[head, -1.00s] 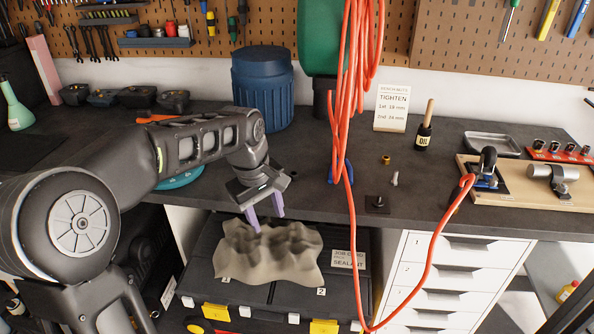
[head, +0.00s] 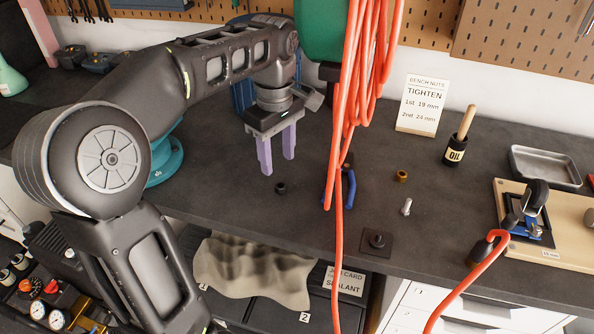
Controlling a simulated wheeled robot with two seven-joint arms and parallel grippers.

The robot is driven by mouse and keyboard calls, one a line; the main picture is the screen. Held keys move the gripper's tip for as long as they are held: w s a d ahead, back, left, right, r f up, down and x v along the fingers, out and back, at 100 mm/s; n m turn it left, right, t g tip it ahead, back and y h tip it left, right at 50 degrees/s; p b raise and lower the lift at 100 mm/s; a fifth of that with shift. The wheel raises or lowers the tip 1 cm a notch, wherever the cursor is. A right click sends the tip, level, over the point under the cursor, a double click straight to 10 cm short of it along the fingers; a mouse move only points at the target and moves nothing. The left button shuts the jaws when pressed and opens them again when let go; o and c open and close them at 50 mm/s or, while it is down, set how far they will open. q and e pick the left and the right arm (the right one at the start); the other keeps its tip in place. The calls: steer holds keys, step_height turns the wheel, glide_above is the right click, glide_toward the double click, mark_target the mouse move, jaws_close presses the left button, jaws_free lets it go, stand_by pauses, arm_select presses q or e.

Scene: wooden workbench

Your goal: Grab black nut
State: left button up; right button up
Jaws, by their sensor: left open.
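A small black nut (head: 281,188) lies on the dark workbench top, left of the hanging orange hose. My left gripper (head: 278,164) points down just above and behind the nut in the picture. Its two purple fingers are apart with nothing between them. The nut is not between the fingers. Another dark round piece (head: 377,239) sits on a small black square plate near the bench's front edge; I cannot tell whether it is a nut. My right gripper is not in view.
An orange hose (head: 345,120) hangs right of the gripper, with blue-handled pliers (head: 350,185) beside it. A brass nut (head: 401,176), a silver bolt (head: 407,207) and an oil bottle (head: 456,148) stand further right. A grey cloth (head: 250,270) lies below the bench edge.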

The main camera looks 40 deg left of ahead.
mark_target(280, 185)
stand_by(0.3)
arm_select(q)
steer(key=shift+f, duration=1.25)
steer(key=shift+w+f+p, duration=0.15)
steer(key=shift+f+p, duration=0.35)
steer(key=shift+f, duration=2.15)
jaws_close()
